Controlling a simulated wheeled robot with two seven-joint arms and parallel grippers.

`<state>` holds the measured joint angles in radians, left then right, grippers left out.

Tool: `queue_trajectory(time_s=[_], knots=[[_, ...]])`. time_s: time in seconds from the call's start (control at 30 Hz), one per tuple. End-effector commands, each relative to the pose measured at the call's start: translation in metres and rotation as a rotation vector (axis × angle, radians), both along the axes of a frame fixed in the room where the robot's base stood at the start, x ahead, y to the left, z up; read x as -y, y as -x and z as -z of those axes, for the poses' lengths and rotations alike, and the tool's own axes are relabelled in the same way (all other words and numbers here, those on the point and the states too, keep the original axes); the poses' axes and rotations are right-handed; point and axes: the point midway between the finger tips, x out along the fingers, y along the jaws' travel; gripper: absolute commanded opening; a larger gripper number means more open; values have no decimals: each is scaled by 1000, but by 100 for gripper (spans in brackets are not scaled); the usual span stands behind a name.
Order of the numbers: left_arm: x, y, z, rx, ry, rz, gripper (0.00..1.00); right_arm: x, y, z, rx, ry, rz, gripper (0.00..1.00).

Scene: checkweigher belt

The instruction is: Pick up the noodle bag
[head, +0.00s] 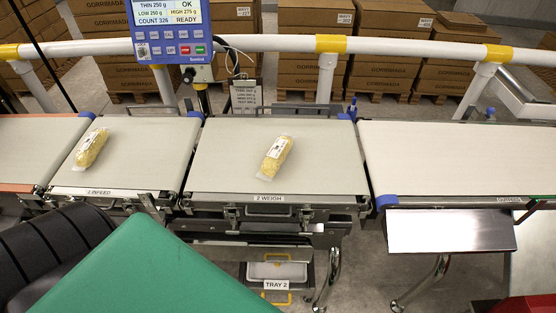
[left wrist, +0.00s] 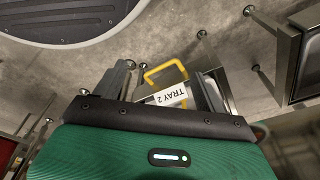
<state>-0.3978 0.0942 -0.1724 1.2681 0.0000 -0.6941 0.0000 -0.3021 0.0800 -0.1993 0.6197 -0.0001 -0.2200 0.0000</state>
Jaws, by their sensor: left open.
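One noodle bag (head: 275,157), clear with pale yellow noodles and a white label, lies tilted on the belt marked 2 WEIGH (head: 225,150). A similar noodle bag (head: 92,148) lies on the infeed belt (head: 140,165) to the left. My left gripper (left wrist: 165,75) is open and empty in the left wrist view, pointing down over the floor and the TRAY 2 handle. In the head view its green body covers the lower left, in front of the belts and apart from both bags. No bag shows in the left wrist view. My right gripper is not in view.
A blue display (head: 168,30) reading OK and READY stands behind the belts, beside a white rail (head: 270,43). The right belt (head: 450,160) is empty. Tray 2 (head: 277,271) sits below the weigh belt. Stacked cartons (head: 310,50) stand behind.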

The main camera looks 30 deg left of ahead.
Motion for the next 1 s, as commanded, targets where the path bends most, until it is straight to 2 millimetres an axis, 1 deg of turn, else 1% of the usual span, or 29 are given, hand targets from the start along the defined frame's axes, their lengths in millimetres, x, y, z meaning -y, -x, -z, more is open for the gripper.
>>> queue_trajectory(time_s=[0.03, 0.07, 0.1, 0.17, 0.2, 0.27, 0.3, 0.37, 0.4, 0.47, 0.5, 0.63, 0.67, 0.7, 0.77, 0.8, 0.83, 0.9, 0.97, 1.0], knots=[[2, -15, -23, 16, 2, -2, 73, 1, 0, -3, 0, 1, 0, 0], [3, -21, -36, 21, 3, -3, 73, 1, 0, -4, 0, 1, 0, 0], [5, -30, -53, 28, 3, -5, 73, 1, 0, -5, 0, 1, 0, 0], [6, -42, -80, 38, 5, -7, 73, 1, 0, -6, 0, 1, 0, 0], [7, -49, -99, 44, 5, -9, 73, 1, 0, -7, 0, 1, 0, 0], [8, -58, -127, 54, 7, -11, 73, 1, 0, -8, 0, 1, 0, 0], [9, -63, -147, 61, 7, -12, 73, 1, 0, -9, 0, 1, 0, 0], [10, -68, -177, 71, 8, -14, 73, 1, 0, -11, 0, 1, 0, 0], [10, -71, -198, 78, 9, -15, 73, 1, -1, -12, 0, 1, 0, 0], [10, -74, -227, 88, 9, -17, 73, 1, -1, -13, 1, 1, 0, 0], [9, -75, -245, 95, 9, -19, 73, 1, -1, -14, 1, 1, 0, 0], [4, -80, -300, 133, 1, -33, 73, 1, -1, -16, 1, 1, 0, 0], [1, -82, -312, 147, -2, -39, 73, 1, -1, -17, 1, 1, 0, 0], [-3, -85, -329, 170, -8, -50, 73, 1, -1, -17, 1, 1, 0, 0], [-12, -95, -355, 226, -22, -77, 73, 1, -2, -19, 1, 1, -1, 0], [-22, -106, -376, 287, -36, -106, 73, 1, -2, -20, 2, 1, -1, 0], [-30, -116, -389, 336, -44, -130, 73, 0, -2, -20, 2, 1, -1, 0], [-46, -139, -410, 445, -55, -180, 73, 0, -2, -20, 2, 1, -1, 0], [-58, -159, -426, 535, -57, -216, 73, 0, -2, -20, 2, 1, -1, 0], [-65, -172, -436, 595, -56, -236, 73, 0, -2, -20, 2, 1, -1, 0]])
